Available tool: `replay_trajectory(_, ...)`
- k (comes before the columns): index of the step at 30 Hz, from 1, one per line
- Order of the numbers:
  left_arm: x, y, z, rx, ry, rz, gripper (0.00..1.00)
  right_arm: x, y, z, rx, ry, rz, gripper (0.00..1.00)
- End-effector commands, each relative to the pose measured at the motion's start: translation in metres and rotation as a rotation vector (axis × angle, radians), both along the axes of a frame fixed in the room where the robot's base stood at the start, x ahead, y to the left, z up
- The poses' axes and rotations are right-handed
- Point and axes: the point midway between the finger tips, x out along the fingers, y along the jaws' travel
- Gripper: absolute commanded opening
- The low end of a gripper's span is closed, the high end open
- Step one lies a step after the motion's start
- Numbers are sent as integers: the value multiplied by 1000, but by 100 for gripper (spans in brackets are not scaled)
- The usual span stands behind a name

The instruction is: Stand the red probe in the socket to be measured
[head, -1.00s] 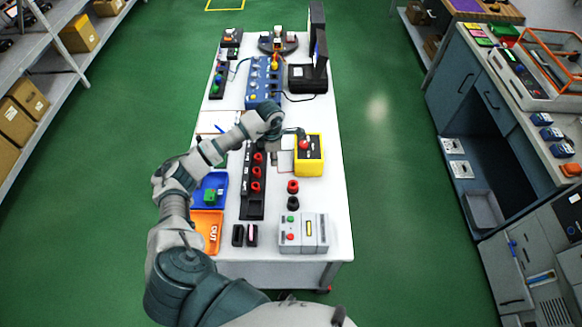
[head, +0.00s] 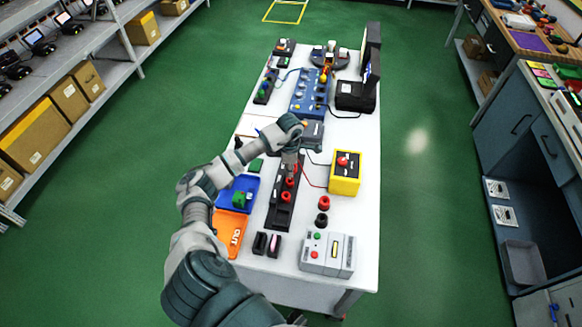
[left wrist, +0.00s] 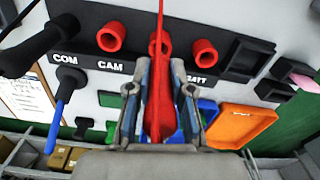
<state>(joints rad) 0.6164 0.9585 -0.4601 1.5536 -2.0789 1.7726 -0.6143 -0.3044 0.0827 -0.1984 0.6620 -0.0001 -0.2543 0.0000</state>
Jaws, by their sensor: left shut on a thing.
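My left gripper (head: 289,160) is shut on the red probe (left wrist: 160,118), which shows between its fingers in the left wrist view. The gripper is above the black socket strip (head: 278,217). In the left wrist view the probe lines up with the middle red socket (left wrist: 160,42) and partly covers it; I cannot tell whether its tip is inside. A red socket marked CAM (left wrist: 110,37) is to the left, and one marked BATT (left wrist: 202,52) to the right. A thin red lead runs toward the yellow meter (head: 345,186). My right gripper is not in view.
A black plug (left wrist: 68,78) stands at COM. Blue (head: 252,205) and orange (head: 222,246) trays lie left of the strip. A grey box (head: 325,262) and loose red (head: 324,203) and black (head: 321,219) rings are to the right.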

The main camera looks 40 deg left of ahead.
Motion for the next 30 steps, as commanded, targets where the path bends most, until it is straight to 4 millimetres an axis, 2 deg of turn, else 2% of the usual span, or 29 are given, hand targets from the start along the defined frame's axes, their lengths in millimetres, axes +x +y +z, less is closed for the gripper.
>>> replay_trajectory(6,0,0,-4,0,-1,0,0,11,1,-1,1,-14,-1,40)
replay_trajectory(30,-1,-3,-1,1,-2,0,0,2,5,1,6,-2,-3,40)
